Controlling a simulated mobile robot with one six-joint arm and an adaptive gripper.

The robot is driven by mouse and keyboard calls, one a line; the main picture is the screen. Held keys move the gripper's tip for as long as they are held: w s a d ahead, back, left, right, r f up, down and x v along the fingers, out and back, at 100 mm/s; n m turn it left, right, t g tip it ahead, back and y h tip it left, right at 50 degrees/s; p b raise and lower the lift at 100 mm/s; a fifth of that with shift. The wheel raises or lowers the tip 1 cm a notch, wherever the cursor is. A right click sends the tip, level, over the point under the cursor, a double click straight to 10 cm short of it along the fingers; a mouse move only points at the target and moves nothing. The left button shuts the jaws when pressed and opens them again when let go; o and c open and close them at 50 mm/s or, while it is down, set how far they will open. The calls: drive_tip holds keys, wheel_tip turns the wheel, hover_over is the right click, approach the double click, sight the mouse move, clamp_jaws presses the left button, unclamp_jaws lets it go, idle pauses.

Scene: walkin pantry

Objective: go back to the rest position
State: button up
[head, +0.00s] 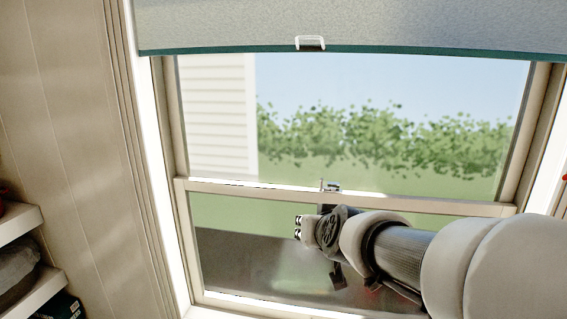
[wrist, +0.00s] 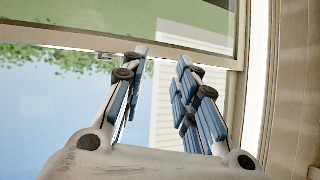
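My gripper (head: 331,236) is at the end of my arm, which reaches in from the lower right of the head view. It is in front of the window's lower pane, just below the middle rail. In the wrist view my gripper (wrist: 163,62) has its two blue-padded fingers apart with nothing between them. Window glass and the pale siding outside show behind the fingers. Parts of the gripper are hidden by the wrist in the head view.
The window (head: 345,193) has a small latch (head: 330,185) on its middle rail, close to my gripper. A grey blind (head: 400,25) with a pull handle (head: 310,43) hangs across the top. White shelves (head: 20,222) with dark items stand at the left edge.

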drive_tip(key=s+d+f+g+b, duration=0.1)
drive_tip(key=s+f, duration=0.3)
drive_tip(key=s, duration=0.7)
drive_tip(key=s+d+f+g+h+b, duration=0.1)
drive_tip(key=s+d+f+g, duration=0.2)
drive_tip(key=s, duration=0.7)
drive_tip(key=s+d+f+g+b, duration=0.2)
drive_tip(key=s+f, duration=0.4)
drive_tip(key=s, duration=0.5)
drive_tip(key=shift+s+d+f+g+h, duration=0.3)
drive_tip(key=shift+d+g+h, duration=0.15)
drive_tip(key=shift+d, duration=0.55)
